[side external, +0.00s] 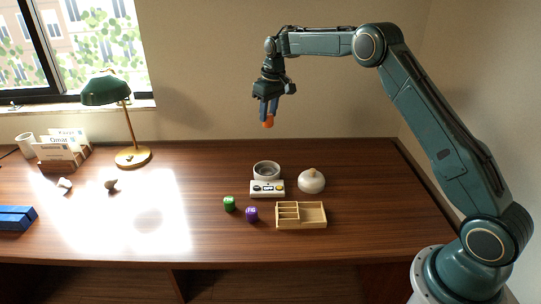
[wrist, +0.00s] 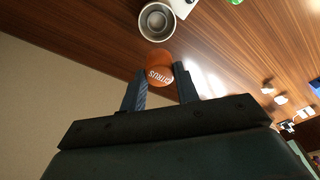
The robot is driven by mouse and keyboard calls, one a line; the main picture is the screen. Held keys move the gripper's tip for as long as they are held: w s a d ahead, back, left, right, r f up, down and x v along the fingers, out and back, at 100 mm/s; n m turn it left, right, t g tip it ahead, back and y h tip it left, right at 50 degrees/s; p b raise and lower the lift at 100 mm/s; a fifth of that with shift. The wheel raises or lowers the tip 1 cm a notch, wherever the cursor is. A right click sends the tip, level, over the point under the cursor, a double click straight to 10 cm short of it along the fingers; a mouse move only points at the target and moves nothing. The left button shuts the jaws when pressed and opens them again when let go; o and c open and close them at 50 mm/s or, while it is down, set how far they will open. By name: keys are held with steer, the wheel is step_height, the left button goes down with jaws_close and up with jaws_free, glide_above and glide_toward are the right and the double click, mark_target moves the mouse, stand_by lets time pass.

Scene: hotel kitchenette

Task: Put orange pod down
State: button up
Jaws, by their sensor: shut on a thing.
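The orange pod (side external: 268,122) is held between the fingertips of my gripper (side external: 268,108), high above the back part of the desk. A green pod (side external: 229,203) and a purple pod (side external: 251,214) sit on the desk at the front middle. A wooden tray with compartments (side external: 314,216) lies right of them.
A grey round bowl (side external: 266,171) stands behind a white device with buttons (side external: 267,195). A white lidded pot (side external: 311,181) is to their right. A green lamp (side external: 130,155), card holder (side external: 62,160) and blue box (side external: 15,218) are at left. The desk's right side is clear.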

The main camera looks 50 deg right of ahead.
steer(key=s+a+n, duration=0.2)
steer(key=s, duration=0.9)
steer(key=s+a+n, duration=0.2)
steer(key=s+a, duration=0.1)
steer(key=s, duration=0.8)
steer(key=shift+s+y, duration=0.3)
steer(key=shift+y, duration=0.1)
steer(key=shift+f, duration=0.15)
glide_toward(308, 215)
steer(key=shift+w+a+f, duration=0.1)
steer(key=shift+w+f, duration=0.1)
steer(key=shift+w, duration=0.15)
steer(key=shift+f, duration=1.9)
steer(key=shift+f, duration=0.1)
